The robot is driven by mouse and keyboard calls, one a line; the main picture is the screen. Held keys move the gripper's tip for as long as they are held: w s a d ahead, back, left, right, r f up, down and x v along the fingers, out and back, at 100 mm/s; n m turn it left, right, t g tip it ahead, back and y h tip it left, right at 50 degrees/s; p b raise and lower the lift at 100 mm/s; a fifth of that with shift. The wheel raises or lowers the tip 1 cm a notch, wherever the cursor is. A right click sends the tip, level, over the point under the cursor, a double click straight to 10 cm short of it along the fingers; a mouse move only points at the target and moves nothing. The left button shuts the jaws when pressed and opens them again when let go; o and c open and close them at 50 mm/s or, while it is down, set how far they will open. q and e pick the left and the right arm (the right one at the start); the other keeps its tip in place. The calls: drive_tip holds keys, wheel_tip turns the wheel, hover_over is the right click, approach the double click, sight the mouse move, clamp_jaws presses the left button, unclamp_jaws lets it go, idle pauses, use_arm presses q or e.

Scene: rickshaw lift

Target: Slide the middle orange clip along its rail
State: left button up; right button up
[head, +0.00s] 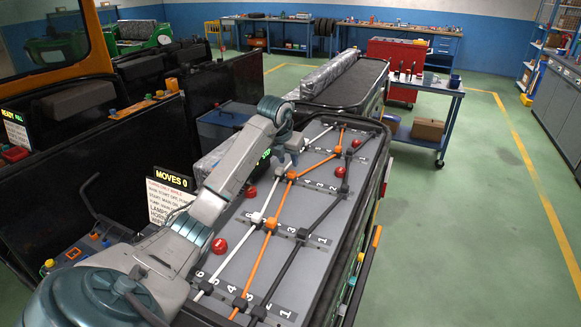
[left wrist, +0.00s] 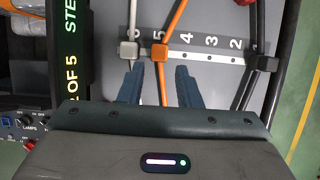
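The orange rail (head: 258,258) zigzags along the grey panel, with orange clips on it. One orange clip (head: 270,223) sits midway along the panel, and another orange clip (head: 291,175) sits farther up, just below my left gripper (head: 292,156). In the left wrist view, an orange clip (left wrist: 159,53) lies just beyond the fingertips of my left gripper (left wrist: 159,72). The fingers are apart, on either side of the orange rail (left wrist: 164,85), and hold nothing. I cannot tell for certain which orange clip this is. My right gripper is not in view.
A white rail with a grey clip (left wrist: 129,49) runs close left of the orange one. A black rail with a black clip (left wrist: 262,63) lies to the right. Red knobs (head: 219,245) stand on the panel. A sign (head: 172,196) reads MOVES 0. Green floor is clear at right.

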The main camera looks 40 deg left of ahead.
sight(292, 172)
use_arm(q)
drive_tip(key=p+x, duration=0.1)
drive_tip(key=x, duration=0.5)
drive_tip(key=shift+f+p, duration=0.1)
drive_tip(key=shift+p, duration=0.2)
clamp_jaws()
